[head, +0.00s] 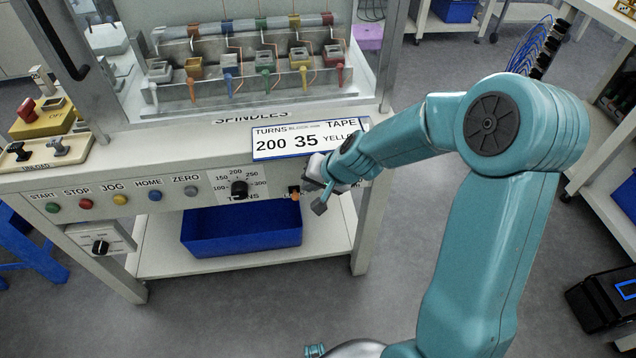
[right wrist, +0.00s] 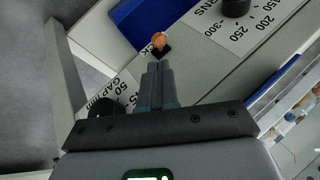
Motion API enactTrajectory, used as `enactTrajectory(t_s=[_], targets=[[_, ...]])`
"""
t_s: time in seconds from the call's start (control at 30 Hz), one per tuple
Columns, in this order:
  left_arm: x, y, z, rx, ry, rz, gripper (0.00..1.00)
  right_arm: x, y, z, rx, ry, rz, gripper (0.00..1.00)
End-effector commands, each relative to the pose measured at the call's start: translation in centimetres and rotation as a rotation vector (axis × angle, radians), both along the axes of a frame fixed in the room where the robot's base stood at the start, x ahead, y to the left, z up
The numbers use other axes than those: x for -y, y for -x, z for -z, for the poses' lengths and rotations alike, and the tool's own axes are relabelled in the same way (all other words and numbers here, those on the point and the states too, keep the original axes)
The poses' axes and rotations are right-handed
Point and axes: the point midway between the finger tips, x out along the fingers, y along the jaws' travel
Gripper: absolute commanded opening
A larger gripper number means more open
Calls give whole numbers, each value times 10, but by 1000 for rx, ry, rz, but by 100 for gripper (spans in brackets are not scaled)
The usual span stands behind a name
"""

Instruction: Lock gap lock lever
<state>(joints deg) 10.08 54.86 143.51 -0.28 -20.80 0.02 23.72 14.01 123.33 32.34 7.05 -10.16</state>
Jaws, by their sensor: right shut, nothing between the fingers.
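The gap lock lever shows as a small orange knob (right wrist: 159,42) on a black base in the right wrist view, set in the light panel beside partly hidden lettering. In the head view its orange part (head: 295,196) shows just left of my right gripper (head: 309,184). My right gripper is shut and empty; in the right wrist view its fingertips (right wrist: 159,66) point toward the lever, with a small apparent gap. The black gap knob (right wrist: 103,106) is beside the fingers, partly covered by the gripper body. My left gripper is not in view.
The black turns knob (head: 239,188) is left of the lever. Several coloured buttons (head: 120,200) line the panel further left. A blue bin (head: 240,232) sits on the shelf below. Floor in front is clear.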

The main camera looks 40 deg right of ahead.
Motion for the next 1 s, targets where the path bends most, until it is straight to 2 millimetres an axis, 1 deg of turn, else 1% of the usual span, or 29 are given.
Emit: enactTrajectory(t_s=[0.03, 0.1, 0.23, 0.4, 0.77, 0.87, 1.0], targets=[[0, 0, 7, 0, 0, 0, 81, -2, -6, 11, -1, -1, -2, 0], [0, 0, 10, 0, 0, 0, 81, -4, -12, 19, -2, -2, -2, 0], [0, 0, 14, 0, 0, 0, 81, -5, -20, 27, 0, -1, -2, 0], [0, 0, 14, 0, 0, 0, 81, -5, -23, 30, 1, 1, 0, 0], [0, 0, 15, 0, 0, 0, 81, -6, -22, 30, 2, 2, -1, 0], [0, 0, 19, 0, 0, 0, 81, -9, -23, 31, 9, 6, -1, 0], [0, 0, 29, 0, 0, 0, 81, -17, -23, 35, 27, 18, -2, 0]])
